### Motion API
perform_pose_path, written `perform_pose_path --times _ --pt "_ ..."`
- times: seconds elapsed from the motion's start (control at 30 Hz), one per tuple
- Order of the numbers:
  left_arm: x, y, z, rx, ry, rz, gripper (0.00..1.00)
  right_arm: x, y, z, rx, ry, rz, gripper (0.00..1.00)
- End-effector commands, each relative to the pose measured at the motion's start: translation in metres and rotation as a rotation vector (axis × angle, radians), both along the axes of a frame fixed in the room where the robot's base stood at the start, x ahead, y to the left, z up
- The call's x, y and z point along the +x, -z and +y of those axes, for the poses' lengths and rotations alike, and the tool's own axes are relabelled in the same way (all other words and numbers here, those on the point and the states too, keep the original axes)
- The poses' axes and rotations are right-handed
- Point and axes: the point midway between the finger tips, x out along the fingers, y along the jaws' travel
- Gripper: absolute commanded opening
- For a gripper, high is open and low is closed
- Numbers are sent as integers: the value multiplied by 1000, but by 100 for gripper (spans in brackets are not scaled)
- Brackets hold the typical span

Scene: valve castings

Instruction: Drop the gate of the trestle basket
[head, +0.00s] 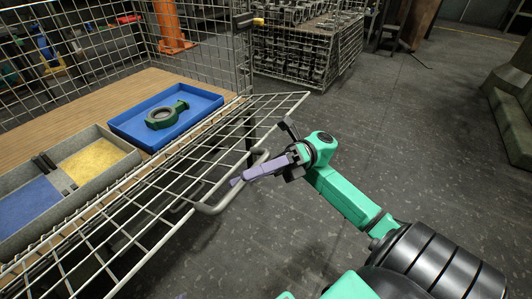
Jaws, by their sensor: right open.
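The trestle basket has grey wire mesh walls (205,45) around a wooden floor (85,108). Its wire gate (150,222) is folded outward from the front edge and slopes out over the floor; its exact angle is hard to tell. A grey U-shaped handle (213,208) sticks out from the gate. My right gripper (262,152) is open beside the gate's outer edge, with its purple finger close to the handle. I cannot tell whether they touch. My left gripper is not in view.
A blue tray (205,97) with a green ring-shaped casting (165,115) and a grey divided bin (118,143) stand in the basket. A yellow-tipped latch (258,21) is on the corner post. Another wire basket of castings (300,50) stands behind.

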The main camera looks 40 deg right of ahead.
Motion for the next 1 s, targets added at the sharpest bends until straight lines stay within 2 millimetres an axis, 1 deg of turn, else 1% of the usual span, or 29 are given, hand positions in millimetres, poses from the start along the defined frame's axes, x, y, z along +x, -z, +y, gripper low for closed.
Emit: perform_pose_path --times 0.17,0.4,0.53,0.6,0.7,1.0 --pt "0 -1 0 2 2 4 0 3 8 -33 -2 3 3 50" --pt "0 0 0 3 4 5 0 6 24 -95 -2 4 2 50" --pt "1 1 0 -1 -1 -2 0 7 31 -122 -1 3 1 50" --pt "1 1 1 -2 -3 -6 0 7 32 -130 0 2 0 50" --pt "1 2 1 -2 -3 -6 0 7 33 -135 1 1 -1 50" --pt "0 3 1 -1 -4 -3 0 7 33 -135 1 0 -1 50"
